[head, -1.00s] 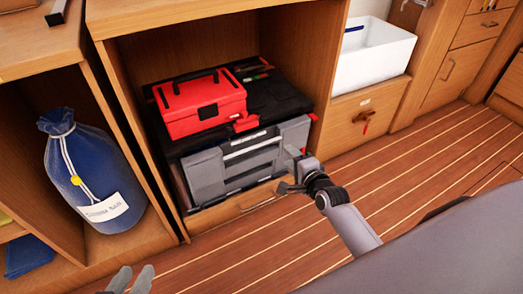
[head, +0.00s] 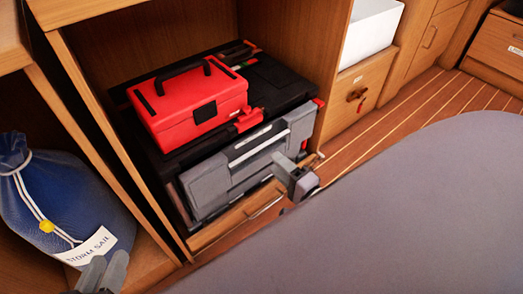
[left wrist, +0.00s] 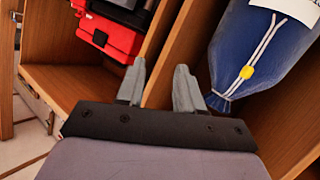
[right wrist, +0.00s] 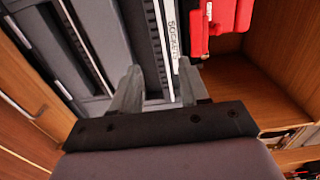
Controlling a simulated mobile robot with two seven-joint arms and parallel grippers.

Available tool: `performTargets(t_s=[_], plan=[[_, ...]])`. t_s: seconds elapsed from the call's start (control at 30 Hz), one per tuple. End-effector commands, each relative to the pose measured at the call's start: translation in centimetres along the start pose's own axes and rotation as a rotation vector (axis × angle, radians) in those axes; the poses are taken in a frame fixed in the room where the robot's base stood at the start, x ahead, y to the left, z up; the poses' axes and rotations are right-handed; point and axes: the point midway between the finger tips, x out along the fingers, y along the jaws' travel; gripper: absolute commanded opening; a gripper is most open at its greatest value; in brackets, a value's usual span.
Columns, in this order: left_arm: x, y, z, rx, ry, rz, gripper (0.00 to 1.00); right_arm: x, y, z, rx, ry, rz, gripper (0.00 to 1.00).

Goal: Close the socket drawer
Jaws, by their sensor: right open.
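The socket drawer is in the black and grey tool chest (head: 270,82) in the open cupboard. Its grey front (head: 218,182) carries pale strips; in the right wrist view a label strip (right wrist: 171,42) begins with letters like "SOCKET". I cannot tell how far the drawer stands out. My right gripper (head: 280,160) is open and empty in front of the right part of the grey front; its fingers (right wrist: 158,88) show close before the chest, contact unclear. My left gripper (head: 100,275) is open and empty (left wrist: 158,88), low at the left beside the blue sail bag.
A red toolbox (head: 195,108) sits on the chest. The blue storm sail bag (head: 62,195) stands in the left compartment, past a wooden divider. A wooden drawer with a handle (head: 262,207) lies below the chest. A white bin (head: 370,30) is at the right, above plank floor (head: 440,95).

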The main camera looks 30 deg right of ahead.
Motion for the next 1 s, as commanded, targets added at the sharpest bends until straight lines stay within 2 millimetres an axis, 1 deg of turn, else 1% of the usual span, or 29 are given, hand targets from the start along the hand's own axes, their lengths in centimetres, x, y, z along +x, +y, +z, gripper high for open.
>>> performTargets(t_s=[0.03,0.1,0.3,0.5,0.73,0.77,0.8,0.87,0.9,1.0], plan=[[0.0,-0.2,0.3,0.012,0.007,-0.005,0.36,0.9,0.2,0.0,0.000,0.000,-0.004,0.45],[-0.2,-0.4,0.4,0.031,0.018,-0.014,0.36,2.0,0.2,0.0,-0.001,-0.001,-0.003,0.45],[-0.6,-0.9,0.3,0.078,0.047,-0.034,0.36,4.6,0.2,0.0,-0.001,0.000,-0.002,0.45],[-0.8,-1.1,0.2,0.101,0.058,-0.044,0.36,5.6,0.1,0.0,0.000,0.001,0.001,0.45],[-0.8,-1.1,0.1,0.102,0.059,-0.044,0.36,5.7,0.0,0.0,0.000,0.001,0.002,0.45],[-0.8,-1.1,0.1,0.102,0.059,-0.044,0.36,5.7,0.0,0.0,0.000,0.001,0.002,0.38],[-0.8,-1.1,0.1,0.102,0.059,-0.044,0.36,5.7,0.0,0.0,0.000,0.001,0.002,0.25],[-0.8,-1.0,0.1,0.102,0.060,-0.044,0.36,5.7,0.0,0.0,0.000,0.002,0.001,0.06],[-0.8,-1.0,0.1,0.102,0.060,-0.044,0.36,5.7,0.0,0.0,0.000,0.002,0.001,0.00],[-0.8,-1.0,0.1,0.101,0.060,-0.044,0.36,5.7,0.0,0.0,0.000,0.002,0.001,0.00]])
